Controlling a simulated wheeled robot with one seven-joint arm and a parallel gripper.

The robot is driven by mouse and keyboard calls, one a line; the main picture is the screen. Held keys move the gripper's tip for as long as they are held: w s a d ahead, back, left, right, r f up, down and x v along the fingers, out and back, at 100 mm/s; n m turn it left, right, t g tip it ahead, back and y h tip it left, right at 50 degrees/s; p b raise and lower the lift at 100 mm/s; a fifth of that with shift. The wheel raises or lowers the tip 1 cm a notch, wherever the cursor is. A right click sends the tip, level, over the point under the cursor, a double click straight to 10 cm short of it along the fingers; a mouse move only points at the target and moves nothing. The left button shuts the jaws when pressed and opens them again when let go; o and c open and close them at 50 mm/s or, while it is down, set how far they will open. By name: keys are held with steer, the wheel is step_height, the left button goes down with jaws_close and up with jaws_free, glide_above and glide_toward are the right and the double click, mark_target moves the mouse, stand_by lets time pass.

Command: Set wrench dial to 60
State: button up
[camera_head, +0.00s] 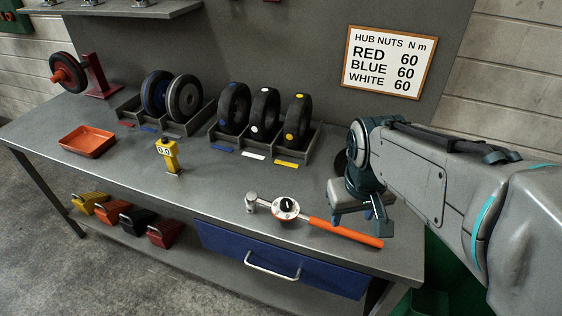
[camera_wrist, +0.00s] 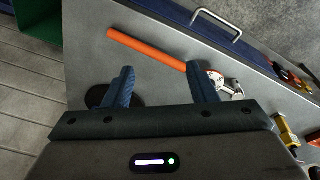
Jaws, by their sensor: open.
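The torque wrench (camera_head: 346,232) lies on the metal workbench with an orange handle pointing right and a metal head at the left. Its round dial (camera_head: 287,206) is white with a black knob and faces up; the setting is too small to read. My gripper (camera_head: 368,212) is open and empty above the bench, behind the handle's right end. In the wrist view the orange handle (camera_wrist: 148,48) lies beyond my gripper (camera_wrist: 160,75), and the dial (camera_wrist: 214,78) is partly hidden by the right finger. A sign (camera_head: 387,62) reads red 60, blue 60, white 60.
Wheels stand in racks (camera_head: 262,141) along the back of the bench. A yellow gauge (camera_head: 168,155) showing 0.0 and an orange tray (camera_head: 87,141) stand at left. A blue drawer (camera_head: 280,260) is below the bench's front edge. The bench around the wrench is clear.

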steer(key=w+a+r+n+g+p, duration=0.1)
steer(key=w+a+r+n+p, duration=0.15)
steer(key=w+a+n, duration=0.4)
steer(key=n+g+p, duration=0.2)
steer(key=n+p, duration=0.1)
glide_toward(287, 202)
steer(key=shift+m+y, duration=0.25)
steer(key=shift+y, duration=0.15)
steer(key=f, duration=0.9)
steer(key=shift+s+d+p, duration=0.15)
steer(key=shift+s+p, duration=0.15)
steer(key=shift+s, duration=0.1)
steer(key=c, duration=1)
